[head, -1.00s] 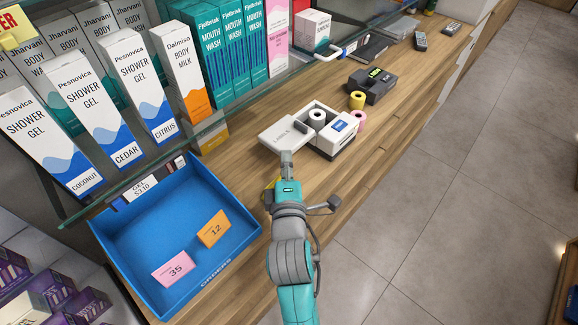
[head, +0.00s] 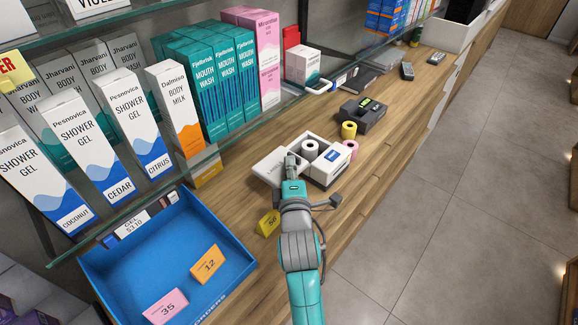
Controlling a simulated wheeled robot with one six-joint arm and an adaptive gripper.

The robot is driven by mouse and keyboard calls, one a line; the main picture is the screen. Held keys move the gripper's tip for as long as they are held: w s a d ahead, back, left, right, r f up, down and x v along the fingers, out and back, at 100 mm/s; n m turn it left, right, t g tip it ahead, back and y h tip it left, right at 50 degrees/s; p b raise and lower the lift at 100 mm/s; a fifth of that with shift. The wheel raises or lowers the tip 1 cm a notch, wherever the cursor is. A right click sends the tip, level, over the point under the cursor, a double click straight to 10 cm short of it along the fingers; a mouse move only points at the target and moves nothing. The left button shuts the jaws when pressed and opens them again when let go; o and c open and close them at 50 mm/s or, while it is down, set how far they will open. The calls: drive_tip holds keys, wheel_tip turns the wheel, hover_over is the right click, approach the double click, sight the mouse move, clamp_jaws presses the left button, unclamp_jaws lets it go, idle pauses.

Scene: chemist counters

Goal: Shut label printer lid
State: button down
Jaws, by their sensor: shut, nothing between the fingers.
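The white label printer (head: 336,170) stands on the wooden counter, its body open at the top with a white label roll (head: 310,150) showing inside. Its white lid (head: 268,168) is open, swung out to the left of the body. My gripper (head: 291,158) is shut and empty. It overlaps the right part of the lid in the picture, beside the open body, and hides part of the lid. I cannot tell whether the fingertips touch the lid or are above or under it.
A blue tray (head: 170,250) with orange and pink cards is at the left front. A yellow tag (head: 268,222) lies left of my arm. Yellow (head: 349,130) and pink (head: 350,149) rolls and a dark device (head: 364,112) stand behind the printer. Glass shelves with boxes line the left.

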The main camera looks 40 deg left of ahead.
drive_tip(key=w, duration=0.8)
drive_tip(key=shift+w+d, duration=0.25)
drive_tip(key=shift+d, duration=0.05)
drive_tip(key=shift+s, duration=0.1)
